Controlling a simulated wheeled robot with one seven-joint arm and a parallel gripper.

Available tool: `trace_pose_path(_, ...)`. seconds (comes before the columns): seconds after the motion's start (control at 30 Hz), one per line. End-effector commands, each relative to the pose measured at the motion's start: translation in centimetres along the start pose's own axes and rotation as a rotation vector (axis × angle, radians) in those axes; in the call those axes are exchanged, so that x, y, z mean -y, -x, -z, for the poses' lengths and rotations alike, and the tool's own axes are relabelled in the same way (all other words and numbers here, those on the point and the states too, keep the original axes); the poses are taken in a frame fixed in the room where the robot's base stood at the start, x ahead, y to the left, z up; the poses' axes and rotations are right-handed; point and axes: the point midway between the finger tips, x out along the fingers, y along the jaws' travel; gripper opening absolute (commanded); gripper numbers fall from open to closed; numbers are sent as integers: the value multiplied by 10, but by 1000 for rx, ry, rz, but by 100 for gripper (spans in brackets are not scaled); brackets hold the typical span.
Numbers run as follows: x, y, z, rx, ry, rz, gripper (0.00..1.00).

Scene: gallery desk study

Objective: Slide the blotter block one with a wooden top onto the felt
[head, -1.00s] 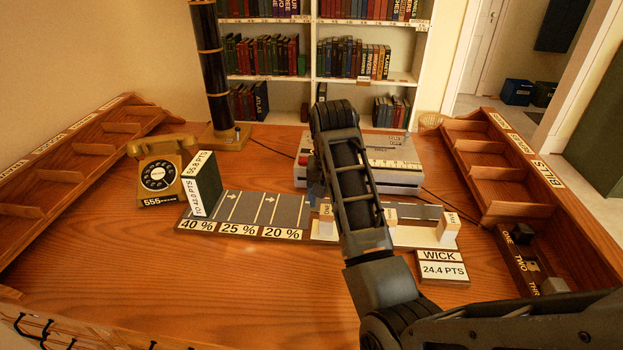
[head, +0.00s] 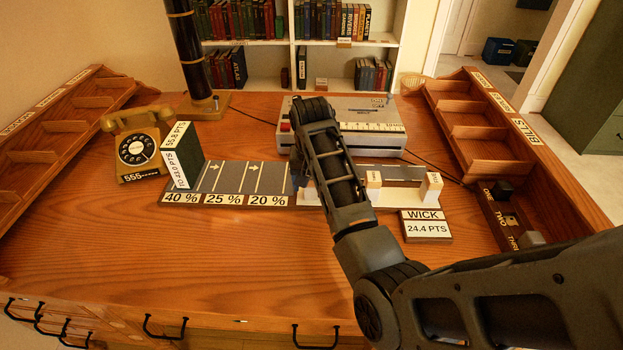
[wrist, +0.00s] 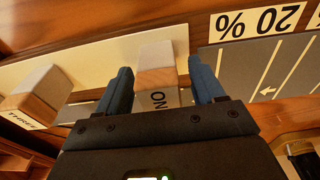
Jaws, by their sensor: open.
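Blotter block one (wrist: 157,60) stands between my fingers in the wrist view. It has pale and wood-coloured faces and a partly hidden label reading "ON". My gripper (wrist: 161,85) is open, with one blue finger close on either side of the block; I cannot tell if either touches it. In the head view my arm hides this block and most of the gripper. The grey, felt-like strip (head: 232,176) with arrows and pale lines lies to the left of my arm. It also shows at the right of the wrist view (wrist: 240,70), beside the block.
Block three (wrist: 40,92) is to the left in the wrist view. In the head view, two pale blocks (head: 373,184) (head: 431,187) stand right of my arm. A tall dark-green block (head: 183,157) stands at the strip's left end. A grey machine (head: 365,125) sits behind. The front desktop is clear.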

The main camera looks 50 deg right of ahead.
Motion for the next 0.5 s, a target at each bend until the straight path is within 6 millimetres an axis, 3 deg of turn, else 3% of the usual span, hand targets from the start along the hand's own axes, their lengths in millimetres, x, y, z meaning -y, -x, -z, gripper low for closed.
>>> trace_pose_path(0.07,0,0,0,0,0,0,68)
trace_pose_path(0.5,0,0,0,0,0,0,26)
